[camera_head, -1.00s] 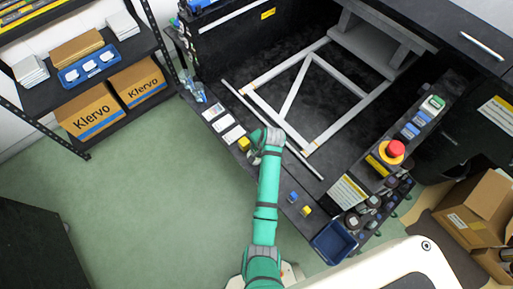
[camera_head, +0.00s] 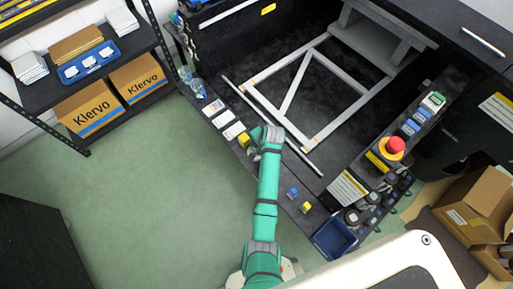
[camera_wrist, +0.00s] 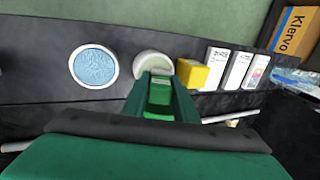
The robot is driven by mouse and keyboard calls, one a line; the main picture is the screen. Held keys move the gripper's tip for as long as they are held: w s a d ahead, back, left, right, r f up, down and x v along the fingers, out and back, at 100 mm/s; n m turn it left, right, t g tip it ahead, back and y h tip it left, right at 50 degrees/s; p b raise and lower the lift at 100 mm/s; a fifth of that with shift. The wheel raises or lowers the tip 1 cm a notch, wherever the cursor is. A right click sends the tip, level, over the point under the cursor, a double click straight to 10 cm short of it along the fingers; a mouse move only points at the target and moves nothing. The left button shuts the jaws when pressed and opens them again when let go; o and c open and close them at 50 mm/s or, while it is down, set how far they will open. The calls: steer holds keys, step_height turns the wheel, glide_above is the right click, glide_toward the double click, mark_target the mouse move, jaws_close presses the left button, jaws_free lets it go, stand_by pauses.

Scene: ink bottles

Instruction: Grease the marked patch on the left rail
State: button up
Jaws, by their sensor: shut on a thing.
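My gripper (camera_wrist: 158,82) is shut over the dark bench edge, its green fingers pointing away in the wrist view. A pale, round, lid-like piece (camera_wrist: 152,63) shows at its fingertips and seems held there; its lower part is hidden. An open round tin of blue, grainy grease (camera_wrist: 93,66) stands to the left on the bench. A thin pale rail (camera_head: 270,126) runs along the bench's left side in the head view, apart from the frame. My gripper (camera_head: 262,138) is beside this rail there. I cannot make out a marked patch on it.
A yellow block (camera_wrist: 192,73) is close to the gripper's right, then white labelled cards (camera_wrist: 238,70). A grey frame (camera_head: 290,90) lies on the dark bed. A blue tray (camera_head: 334,238) and a red emergency button (camera_head: 395,146) are at the right.

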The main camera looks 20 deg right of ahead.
steer(key=shift+f, duration=0.6)
stand_by(1.4)
steer(key=shift+r, duration=3.55)
steer(key=s+a+n+g+y, duration=0.1)
steer(key=a+n+g, duration=0.1)
steer(key=a+n, duration=0.5)
steer(key=s+a+f+n+g+y, duration=0.1)
steer(key=a+n, duration=0.6)
steer(key=a, duration=0.3)
steer(key=shift+s+a+g+y, duration=0.2)
steer(key=shift+s+g+y, duration=0.1)
steer(key=shift+s+g, duration=0.1)
